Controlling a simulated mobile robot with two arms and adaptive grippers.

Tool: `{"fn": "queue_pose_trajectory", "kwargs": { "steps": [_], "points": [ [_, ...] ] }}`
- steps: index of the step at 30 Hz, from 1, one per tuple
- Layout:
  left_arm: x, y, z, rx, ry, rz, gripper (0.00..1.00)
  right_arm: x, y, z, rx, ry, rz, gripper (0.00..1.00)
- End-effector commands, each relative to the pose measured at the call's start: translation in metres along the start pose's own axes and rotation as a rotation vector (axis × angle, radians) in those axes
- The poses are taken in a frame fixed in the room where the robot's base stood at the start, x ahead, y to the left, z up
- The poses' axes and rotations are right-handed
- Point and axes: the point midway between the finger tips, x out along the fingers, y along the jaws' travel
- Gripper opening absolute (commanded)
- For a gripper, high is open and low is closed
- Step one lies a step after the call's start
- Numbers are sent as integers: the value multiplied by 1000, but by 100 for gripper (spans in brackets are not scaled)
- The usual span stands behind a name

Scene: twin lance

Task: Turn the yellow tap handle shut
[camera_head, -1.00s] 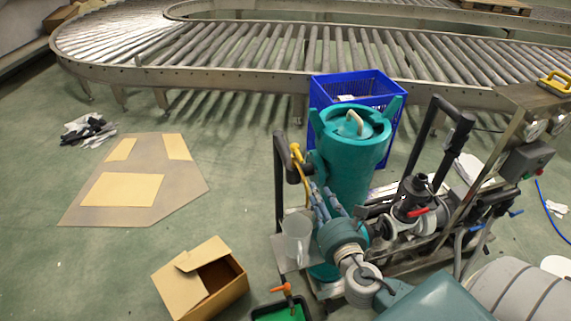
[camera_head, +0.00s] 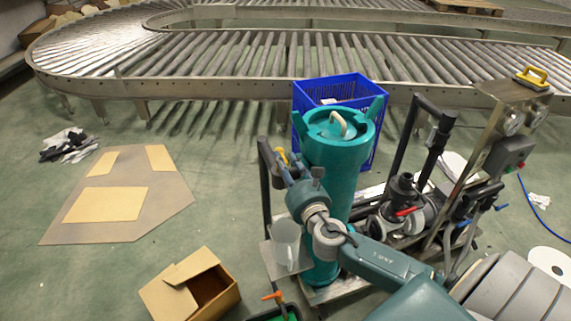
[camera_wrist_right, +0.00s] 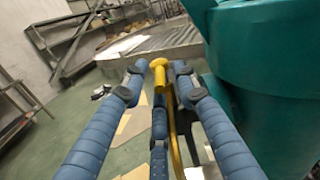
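The yellow tap handle (camera_head: 281,156) is on the left side of the teal vessel (camera_head: 340,155), mostly hidden behind my right gripper (camera_head: 288,169) in the head view. In the right wrist view the yellow handle (camera_wrist_right: 158,76) shows as a rounded knob with a stem, between the spread blue fingers of my right gripper (camera_wrist_right: 158,80). The fingers are open and reach around the handle's level; I cannot tell whether any touches it. A yellow hose (camera_wrist_right: 175,145) runs below the handle. My left gripper is not in view.
A clear jug (camera_head: 287,243) stands on a small metal shelf below the gripper. A dark frame post (camera_head: 265,185) stands close left of the handle. A blue crate (camera_head: 375,95) is behind the vessel. An open cardboard box (camera_head: 213,284) lies on the floor.

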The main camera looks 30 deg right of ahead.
Motion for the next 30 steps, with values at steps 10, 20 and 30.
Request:
{"fn": "queue_pose_trajectory", "kwargs": {
  "steps": [10, 20, 30],
  "points": [
    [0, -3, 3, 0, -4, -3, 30, 2, 0, 0, 1, 0, 0, 19],
    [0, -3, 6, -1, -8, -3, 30, 2, 0, 0, 2, 1, -3, 0],
    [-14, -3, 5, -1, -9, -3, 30, 3, 8, 4, 9, 24, -112, 0]
  ]
}}
